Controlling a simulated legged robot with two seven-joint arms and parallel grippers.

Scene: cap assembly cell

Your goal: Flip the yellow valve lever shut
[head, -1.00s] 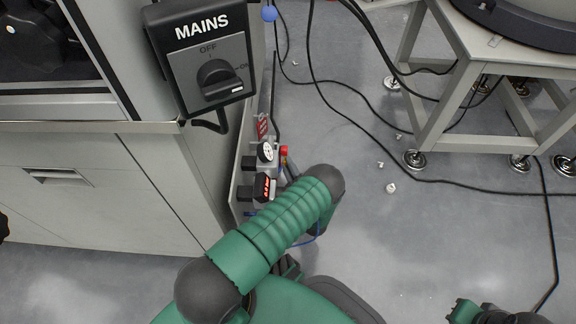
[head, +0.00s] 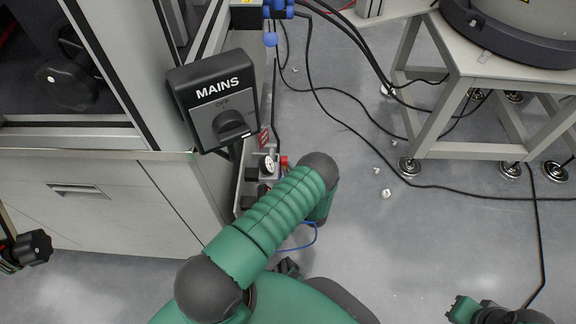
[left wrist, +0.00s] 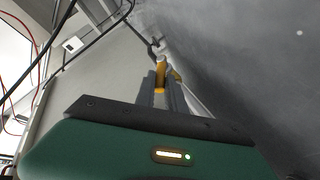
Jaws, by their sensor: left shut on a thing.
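The yellow lever (left wrist: 161,72) shows in the left wrist view between the fingertips of my left gripper (left wrist: 161,88). The gripper is shut on it. A second yellow piece (left wrist: 177,75) shows just to the right of the fingers; I cannot tell whether it belongs to the same lever. In the head view my green left arm reaches down beside the cabinet and hides the lever and the left gripper.
A MAINS switch box (head: 215,100) sticks out from the grey cabinet (head: 105,200). A blue valve (head: 278,9) is at the top. Black cables (head: 345,110) cross the floor; a metal stand (head: 470,110) is at right.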

